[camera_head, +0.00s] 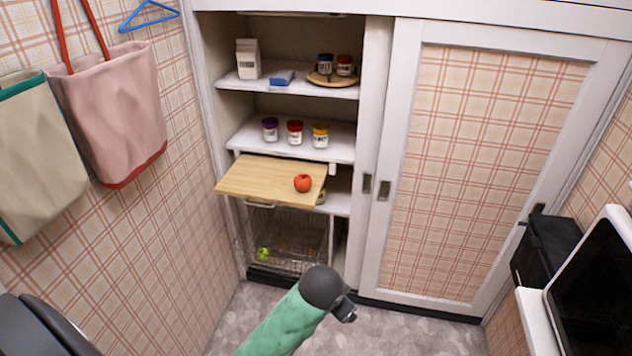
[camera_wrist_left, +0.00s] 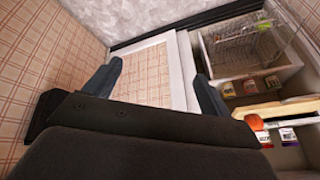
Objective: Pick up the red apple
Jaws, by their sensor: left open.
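The red apple (camera_head: 303,183) sits on a light wooden pull-out board (camera_head: 250,179) at the front of the cupboard, near the board's right side. In the left wrist view the apple (camera_wrist_left: 254,122) shows at the right, beside the edge of the board (camera_wrist_left: 290,108). My left gripper (camera_wrist_left: 157,72) is open, with nothing between its fingers, and the apple lies outside them. In the head view the dark end of the green arm is low in the middle, below and right of the board, apart from the apple. My right gripper is not seen.
Shelves above the board hold three jars (camera_head: 295,132), a carton (camera_head: 248,59) and a round wooden tray (camera_head: 331,79). A wire basket (camera_head: 285,242) is below. The sliding door (camera_head: 480,170) closes the cupboard's right half. Bags (camera_head: 112,115) hang left; a black box (camera_head: 545,250) stands right.

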